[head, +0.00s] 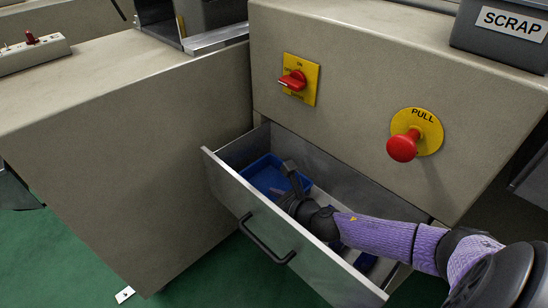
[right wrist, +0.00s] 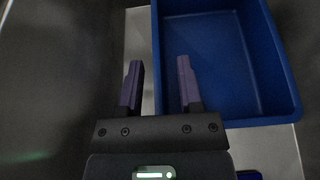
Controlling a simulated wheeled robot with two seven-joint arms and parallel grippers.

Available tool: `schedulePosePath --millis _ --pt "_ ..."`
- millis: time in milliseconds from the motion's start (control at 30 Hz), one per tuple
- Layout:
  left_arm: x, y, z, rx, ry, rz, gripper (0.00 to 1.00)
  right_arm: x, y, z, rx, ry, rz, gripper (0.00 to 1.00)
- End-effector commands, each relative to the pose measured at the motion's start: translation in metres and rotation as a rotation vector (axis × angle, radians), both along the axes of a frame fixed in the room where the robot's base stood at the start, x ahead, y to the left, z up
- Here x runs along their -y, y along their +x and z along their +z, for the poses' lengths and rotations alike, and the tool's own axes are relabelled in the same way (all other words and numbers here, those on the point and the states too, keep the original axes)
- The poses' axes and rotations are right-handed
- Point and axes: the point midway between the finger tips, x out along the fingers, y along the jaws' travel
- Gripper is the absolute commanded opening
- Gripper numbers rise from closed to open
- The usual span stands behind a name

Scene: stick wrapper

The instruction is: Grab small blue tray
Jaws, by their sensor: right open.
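The small blue tray (head: 262,172) lies at the left end of the open metal drawer (head: 222,172) and looks empty. My right gripper (head: 289,168) reaches down into the drawer at the tray and partly covers it. In the right wrist view the gripper (right wrist: 159,72) is open, and the blue tray (right wrist: 235,60) fills the upper right. The tray's left wall runs between the two fingers: the left finger is outside the tray, the right one over its inside. Contact cannot be told. My left gripper is not in view.
The drawer's front carries a black handle (head: 266,238). Another blue item (head: 364,262) lies further right in the drawer, partly hidden by my arm. A red switch (head: 293,81), a red pull knob (head: 403,146) and a SCRAP bin (head: 503,35) are above the drawer.

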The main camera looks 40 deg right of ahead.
Motion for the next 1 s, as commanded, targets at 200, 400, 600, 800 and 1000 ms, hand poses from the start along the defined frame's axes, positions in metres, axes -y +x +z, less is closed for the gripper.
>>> schedulePosePath --millis 200,400,600,800,1000 --pt "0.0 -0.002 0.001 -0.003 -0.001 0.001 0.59 0.0 0.0 0.001 0.001 0.001 0.0 0.14" --pt "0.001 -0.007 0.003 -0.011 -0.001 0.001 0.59 0.0 0.0 0.001 0.001 0.001 0.0 0.0" --pt "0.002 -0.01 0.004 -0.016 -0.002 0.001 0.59 0.0 0.0 0.001 0.001 0.001 0.0 0.0" --pt "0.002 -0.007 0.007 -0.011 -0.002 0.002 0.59 0.001 0.0 0.006 0.003 0.001 0.0 0.0" --pt "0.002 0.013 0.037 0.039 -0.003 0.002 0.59 0.015 -0.001 0.055 0.013 -0.002 -0.004 0.0"
